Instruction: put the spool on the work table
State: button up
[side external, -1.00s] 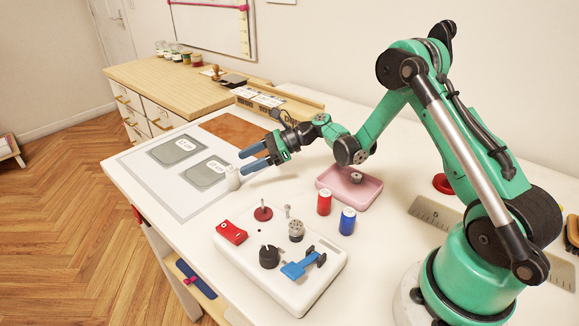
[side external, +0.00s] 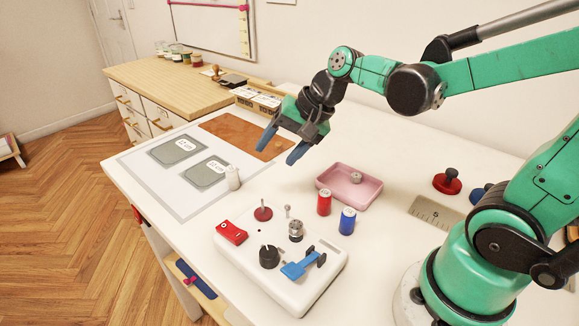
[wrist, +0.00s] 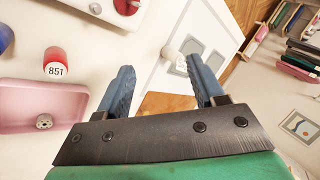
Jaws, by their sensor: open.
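A white spool (side external: 233,178) stands upright on the white work table (side external: 275,190), at the right edge of the grey-framed mat. It also shows between my fingers in the wrist view (wrist: 176,60), some way beyond them. A red spool (side external: 324,203) and a blue spool (side external: 348,221) stand upright beside the pink tray; the red one bears the number 851 in the wrist view (wrist: 56,62). My gripper (side external: 281,148) is open and empty, raised above the table, up and to the right of the white spool.
The pink tray (side external: 371,194) holds a small metal part. A white machine base (side external: 300,293) with knobs and a blue lever stands in front. The mat (side external: 150,183) bears two grey plates. A brown sheet (side external: 224,133) lies behind.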

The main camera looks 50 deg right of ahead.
jog(key=s+n+h, duration=0.1)
jog(key=n, duration=0.2)
jog(key=s+n+h, duration=0.1)
jog(key=s+n, duration=0.1)
jog(key=s+n+t+h, duration=0.1)
jog(key=s+n, duration=0.1)
jog(key=n, duration=0.1)
jog(key=shift+s+a+r+n, duration=0.1)
jog(key=shift+a+r+n, duration=0.05)
jog(key=shift+r+n, duration=0.15)
jog(key=shift+o, duration=0.5)
jog(key=shift+s+f+n, duration=0.1)
jog(key=shift+s+n, duration=0.05)
jog(key=shift+n, duration=0.25)
